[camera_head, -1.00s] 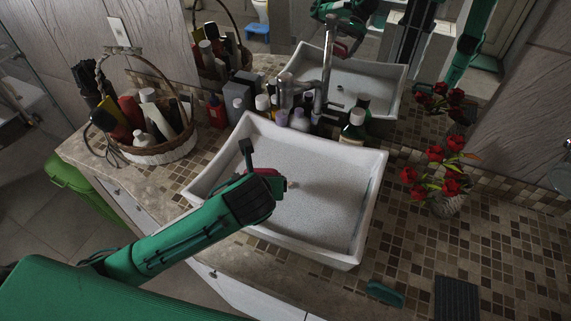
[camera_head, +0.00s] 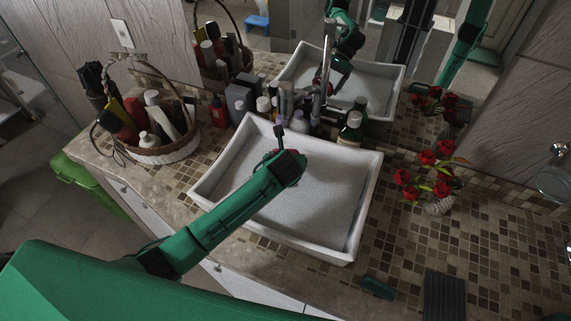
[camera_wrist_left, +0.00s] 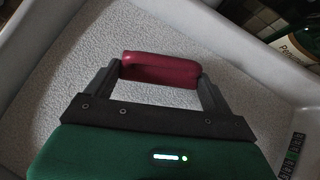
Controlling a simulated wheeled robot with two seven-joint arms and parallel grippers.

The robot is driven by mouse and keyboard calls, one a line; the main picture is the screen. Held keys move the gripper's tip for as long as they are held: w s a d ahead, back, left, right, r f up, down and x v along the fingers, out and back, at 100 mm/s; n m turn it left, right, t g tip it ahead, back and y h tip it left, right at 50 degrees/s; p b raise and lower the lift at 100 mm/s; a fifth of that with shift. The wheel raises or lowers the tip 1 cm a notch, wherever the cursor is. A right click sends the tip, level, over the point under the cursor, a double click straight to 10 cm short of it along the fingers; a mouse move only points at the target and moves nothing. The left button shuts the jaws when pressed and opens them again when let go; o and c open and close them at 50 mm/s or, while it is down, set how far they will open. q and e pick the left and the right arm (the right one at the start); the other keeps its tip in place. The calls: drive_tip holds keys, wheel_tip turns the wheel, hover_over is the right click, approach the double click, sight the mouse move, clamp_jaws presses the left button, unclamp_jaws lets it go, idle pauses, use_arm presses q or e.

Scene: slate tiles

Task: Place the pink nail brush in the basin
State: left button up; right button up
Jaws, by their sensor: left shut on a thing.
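The pink nail brush (camera_wrist_left: 160,69), dark pinkish red here, lies crosswise between the two fingers of my left gripper (camera_wrist_left: 160,74) in the left wrist view. The gripper is shut on its ends. In the head view my left gripper (camera_head: 279,152) is over the white rectangular basin (camera_head: 368,192), left of its middle and toward the back; the brush is mostly hidden by the wrist there. The basin's pale speckled floor and rim (camera_wrist_left: 268,75) fill the wrist view behind the brush. I cannot tell the height of the brush above the floor. My right gripper is not in view.
A metal faucet (camera_head: 325,75) and several bottles (camera_head: 352,127) stand behind the basin. A wicker basket (camera_head: 170,150) of bottles is at left, red flowers (camera_head: 440,190) at right. A dark green block (camera_head: 378,288) and a dark ribbed mat (camera_head: 445,297) lie front right.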

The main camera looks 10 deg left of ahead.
use_arm(q)
wheel_tip(320, 180, down, 3)
drive_tip(key=shift+f+p, duration=0.1)
drive_tip(key=shift+p, duration=0.25)
drive_tip(key=shift+w+f+p, duration=0.2)
drive_tip(key=shift+f+p, duration=0.2)
drive_tip(key=shift+p, duration=0.05)
drive_tip(key=shift+d+f, duration=0.1)
drive_tip(key=shift+f, duration=0.1)
drive_tip(key=o, duration=0.9)
drive_tip(key=shift+f, duration=0.1)
drive_tip(key=b+v, duration=0.2)
drive_tip(key=v, duration=1)
